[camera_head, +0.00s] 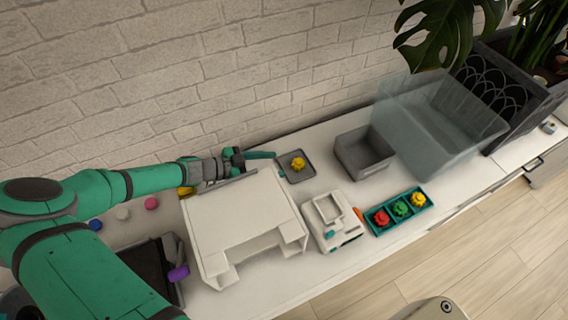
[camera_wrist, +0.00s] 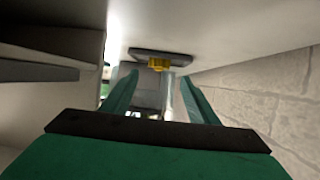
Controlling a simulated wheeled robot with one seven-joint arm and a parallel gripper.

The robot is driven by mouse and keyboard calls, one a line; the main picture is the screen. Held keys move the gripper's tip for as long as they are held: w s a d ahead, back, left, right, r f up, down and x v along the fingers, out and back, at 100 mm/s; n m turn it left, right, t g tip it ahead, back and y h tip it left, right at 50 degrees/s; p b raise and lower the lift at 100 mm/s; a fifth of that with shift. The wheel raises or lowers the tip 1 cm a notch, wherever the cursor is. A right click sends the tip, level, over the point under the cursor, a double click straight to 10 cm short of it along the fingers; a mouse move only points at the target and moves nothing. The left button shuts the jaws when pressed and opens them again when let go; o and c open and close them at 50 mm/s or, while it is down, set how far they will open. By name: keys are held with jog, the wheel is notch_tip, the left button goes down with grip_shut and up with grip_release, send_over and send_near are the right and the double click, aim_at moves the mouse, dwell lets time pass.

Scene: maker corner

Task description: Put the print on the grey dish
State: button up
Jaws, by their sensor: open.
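A small yellow knobbly print (camera_head: 297,164) sits on the grey dish (camera_head: 300,177), a shallow square tray behind the white machines. In the wrist view the print (camera_wrist: 158,63) and the dish (camera_wrist: 180,58) appear upside down, straight ahead beyond my fingers. My gripper (camera_head: 274,156) is at the dish's left edge, low and pointing right. Its two teal fingers (camera_wrist: 158,92) are spread with nothing between them, and the print lies beyond their tips, apart from them.
A white printer-like box (camera_head: 245,215) stands just in front of my forearm. A smaller white device (camera_head: 331,218), a teal tray (camera_head: 384,227) with red, green and yellow prints, a grey bin (camera_head: 363,160) and a clear tub (camera_head: 430,125) stand to the right. The brick wall is close behind.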

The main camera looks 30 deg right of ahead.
jog(key=v, duration=0.5)
dwell(0.4)
